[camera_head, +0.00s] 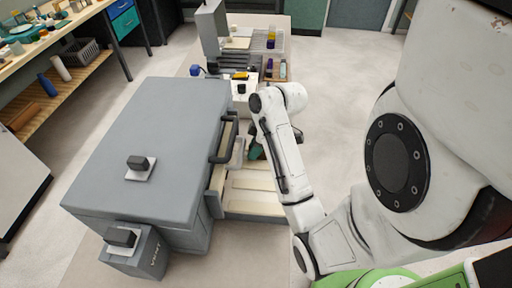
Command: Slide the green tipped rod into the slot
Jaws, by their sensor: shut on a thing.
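My arm reaches up the middle of the view and bends back down. My gripper (256,148) shows only as a small dark teal shape beside the forearm, by the front of a grey chest-like machine. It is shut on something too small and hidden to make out. I cannot pick out the green tipped rod or its tip for certain. Pale cream trays or boards (255,194) lie at the open front of the machine (160,130), below the gripper. I cannot tell which gap there is the slot.
A dark handle (224,142) sticks out from the machine's front. A small grey box (137,250) stands at its near end. Behind my arm is a bench (255,38) with a raised panel, dark blocks and coloured vials. A cluttered table (60,30) is at far left. Right floor is clear.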

